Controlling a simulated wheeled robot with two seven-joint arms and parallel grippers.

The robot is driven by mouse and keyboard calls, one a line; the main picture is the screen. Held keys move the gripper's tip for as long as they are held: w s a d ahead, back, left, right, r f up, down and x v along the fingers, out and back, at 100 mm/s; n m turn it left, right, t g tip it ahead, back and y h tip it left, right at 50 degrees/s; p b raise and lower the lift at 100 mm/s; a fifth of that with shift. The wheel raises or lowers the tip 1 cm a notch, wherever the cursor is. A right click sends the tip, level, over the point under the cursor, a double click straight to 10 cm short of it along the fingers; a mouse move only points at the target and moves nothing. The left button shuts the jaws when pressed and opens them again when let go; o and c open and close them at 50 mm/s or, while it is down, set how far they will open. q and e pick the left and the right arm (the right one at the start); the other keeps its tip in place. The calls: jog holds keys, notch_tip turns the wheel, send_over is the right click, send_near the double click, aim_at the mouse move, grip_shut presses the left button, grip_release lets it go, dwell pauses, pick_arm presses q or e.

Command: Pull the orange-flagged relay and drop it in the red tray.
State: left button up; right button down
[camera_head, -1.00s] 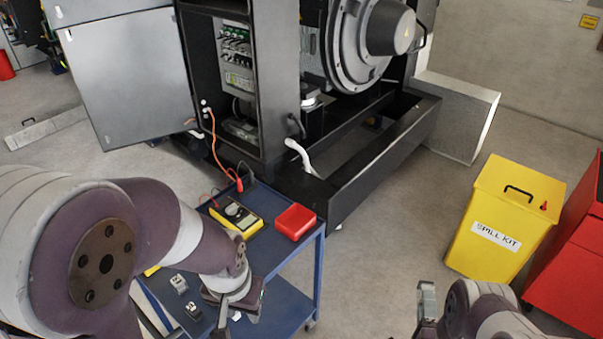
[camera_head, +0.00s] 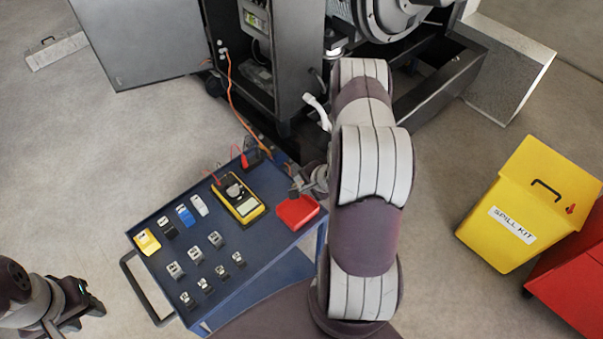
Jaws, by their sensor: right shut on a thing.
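The red tray (camera_head: 298,213) sits at the right corner of the blue cart's top. My right arm reaches in from the bottom. Its gripper (camera_head: 294,193) is at the tray's back edge, low over it, shut on a small dark thing. That thing is mostly hidden, and I cannot make out an orange flag on it. My left gripper (camera_head: 88,300) is at the lower left, beside the cart and away from everything on it; its finger gap is not clear. Several small relay-like modules (camera_head: 195,254) stand in rows on the cart.
A yellow multimeter (camera_head: 237,198) lies left of the tray, with red and black leads. The open genset cabinet (camera_head: 262,75) stands behind the cart (camera_head: 262,243). A yellow spill kit bin (camera_head: 520,205) and a red cabinet (camera_head: 573,265) stand at right.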

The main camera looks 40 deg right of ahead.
jog(key=shift+s+a+f+b, duration=0.15)
jog(key=shift+a+f+b, duration=0.05)
jog(key=shift+f+b, duration=0.65)
notch_tip(320, 180, down, 8)
jog(key=b, duration=0.7)
jog(key=shift+w+d+b, duration=0.25)
jog(key=shift+w+b, duration=0.05)
jog(key=shift+b, duration=0.05)
jog(key=c, duration=0.7)
grip_release()
jog(key=shift+s+r, duration=0.1)
jog(key=shift+o, duration=0.2)
jog(key=v, duration=1.2)
jog(key=shift+r, duration=0.3)
